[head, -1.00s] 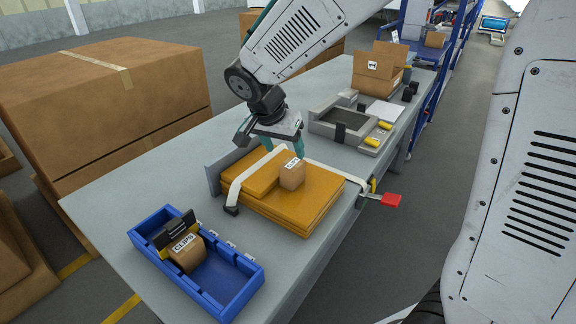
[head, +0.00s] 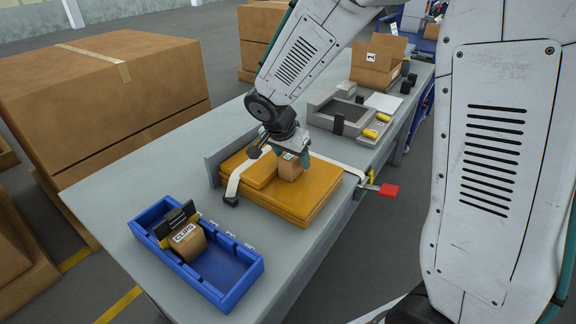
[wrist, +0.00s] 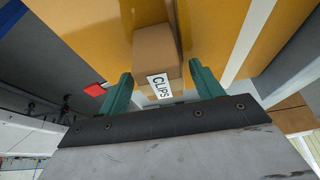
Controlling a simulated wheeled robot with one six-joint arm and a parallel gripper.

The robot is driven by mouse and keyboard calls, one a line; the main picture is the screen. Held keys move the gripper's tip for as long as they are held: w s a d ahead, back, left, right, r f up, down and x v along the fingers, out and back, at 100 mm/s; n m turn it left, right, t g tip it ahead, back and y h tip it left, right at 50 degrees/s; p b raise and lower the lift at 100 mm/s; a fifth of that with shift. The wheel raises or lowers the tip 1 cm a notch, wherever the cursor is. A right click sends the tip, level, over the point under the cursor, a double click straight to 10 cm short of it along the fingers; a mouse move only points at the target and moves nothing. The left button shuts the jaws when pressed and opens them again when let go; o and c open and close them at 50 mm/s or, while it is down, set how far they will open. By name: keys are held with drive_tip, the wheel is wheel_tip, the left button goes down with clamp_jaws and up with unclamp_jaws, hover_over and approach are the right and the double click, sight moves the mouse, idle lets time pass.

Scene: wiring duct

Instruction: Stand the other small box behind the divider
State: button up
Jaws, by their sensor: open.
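A small brown box (head: 290,168) with a label stands on the orange stack (head: 312,199). In the wrist view the small box (wrist: 155,52) shows its CLIPS label between my fingers. My gripper (head: 290,160) is open, its green fingertips (wrist: 163,84) on either side of the box; I cannot tell whether they touch it. Another small CLIPS box (head: 188,243) leans tilted in the blue bin (head: 247,279), against the black divider (head: 176,223). The divider stands near the bin's far left end.
A white strap (head: 236,182) runs over the orange stack to a red-handled clamp (head: 388,190) at the table edge. A grey fixture (head: 340,122) and an open carton (head: 376,68) stand farther back. The right part of the bin is empty.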

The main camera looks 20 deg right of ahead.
drive_tip(key=c, duration=1.2)
drive_tip(key=shift+o, duration=0.2)
drive_tip(key=shift+r, duration=0.1)
